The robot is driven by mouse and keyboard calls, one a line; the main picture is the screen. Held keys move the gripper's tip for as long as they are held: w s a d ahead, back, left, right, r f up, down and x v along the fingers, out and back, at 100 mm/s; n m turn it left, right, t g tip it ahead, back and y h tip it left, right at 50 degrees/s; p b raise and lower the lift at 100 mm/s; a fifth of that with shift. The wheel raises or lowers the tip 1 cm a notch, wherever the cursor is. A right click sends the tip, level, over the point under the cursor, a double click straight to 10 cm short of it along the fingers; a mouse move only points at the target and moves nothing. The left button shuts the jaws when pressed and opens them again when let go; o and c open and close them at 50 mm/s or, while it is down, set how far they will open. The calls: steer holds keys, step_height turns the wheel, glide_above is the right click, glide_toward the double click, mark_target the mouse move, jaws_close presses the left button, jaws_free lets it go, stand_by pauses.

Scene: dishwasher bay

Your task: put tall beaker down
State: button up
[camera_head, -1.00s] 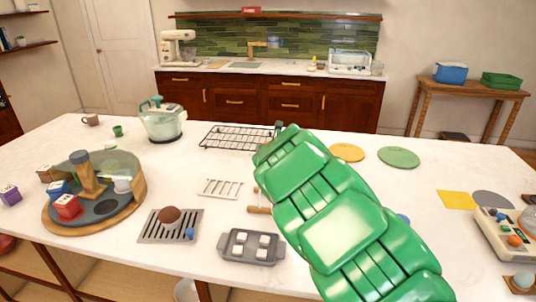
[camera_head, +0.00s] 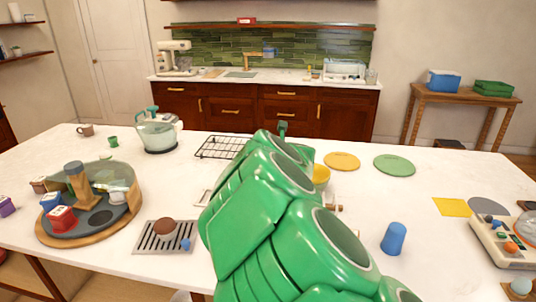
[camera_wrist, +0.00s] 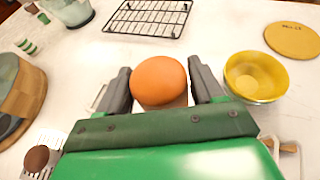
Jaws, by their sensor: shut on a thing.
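My gripper (camera_wrist: 161,90) is shut on an orange, round-topped thing, which I take to be the tall beaker (camera_wrist: 160,80). In the wrist view its smooth top shows between the two dark fingers, with a paler body below. Its lower end is hidden, and I cannot tell whether it touches the counter. In the head view my green arm hides the fingers and the held thing.
A yellow bowl (camera_wrist: 256,78) is close right of my gripper; a black wire rack (camera_wrist: 148,18) lies beyond. A blue cup (camera_head: 394,238) stands right of my arm. A yellow disc (camera_head: 342,161) and green disc (camera_head: 394,165) lie farther back. Bare white counter (camera_head: 375,195) shows between them.

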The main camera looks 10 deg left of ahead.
steer(key=shift+v, duration=1.3)
